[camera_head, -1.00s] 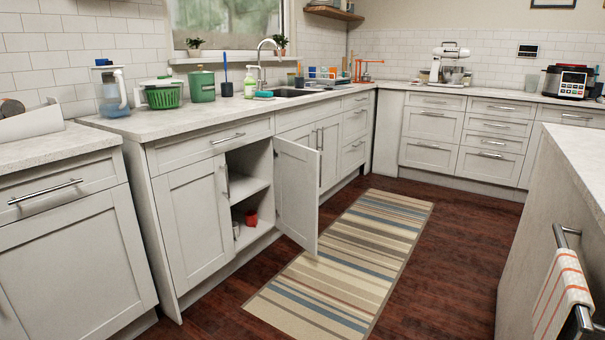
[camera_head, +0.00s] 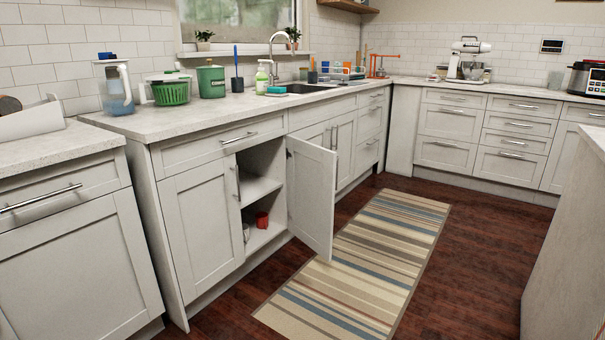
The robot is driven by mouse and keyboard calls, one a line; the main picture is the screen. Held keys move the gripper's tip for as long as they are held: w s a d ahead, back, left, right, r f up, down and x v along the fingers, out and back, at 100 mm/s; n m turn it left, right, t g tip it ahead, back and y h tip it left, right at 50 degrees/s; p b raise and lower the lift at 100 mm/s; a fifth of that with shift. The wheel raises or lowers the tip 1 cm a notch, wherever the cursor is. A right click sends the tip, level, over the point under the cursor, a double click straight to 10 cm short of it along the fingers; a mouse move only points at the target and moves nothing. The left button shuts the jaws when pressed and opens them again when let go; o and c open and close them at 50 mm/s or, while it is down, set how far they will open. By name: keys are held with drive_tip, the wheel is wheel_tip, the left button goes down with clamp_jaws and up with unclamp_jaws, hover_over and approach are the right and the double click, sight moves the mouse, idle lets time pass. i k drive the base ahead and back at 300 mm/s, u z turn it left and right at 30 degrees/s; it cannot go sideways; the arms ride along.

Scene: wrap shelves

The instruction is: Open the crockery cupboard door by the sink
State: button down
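The crockery cupboard (camera_head: 257,228) by the sink is a white base unit. Its right door (camera_head: 312,200) stands wide open, swung out over the floor. Its left door (camera_head: 200,226) is closed, with a vertical bar handle near the opening. Inside are a bare middle shelf and, on the bottom, a red mug (camera_head: 262,219) and a pale mug (camera_head: 246,232). The sink (camera_head: 300,88) with its curved tap is in the counter behind the open door. My gripper is not in view.
A striped rug (camera_head: 365,265) lies on the dark wood floor beside the open door. A white island (camera_head: 570,240) stands at the right. The counter (camera_head: 165,118) holds a jug, a green colander and a green canister. Free floor lies between rug and island.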

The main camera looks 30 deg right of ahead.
sight(312, 170)
drive_tip(key=u, duration=0.35)
drive_tip(key=i, duration=1)
drive_tip(key=u, duration=0.05)
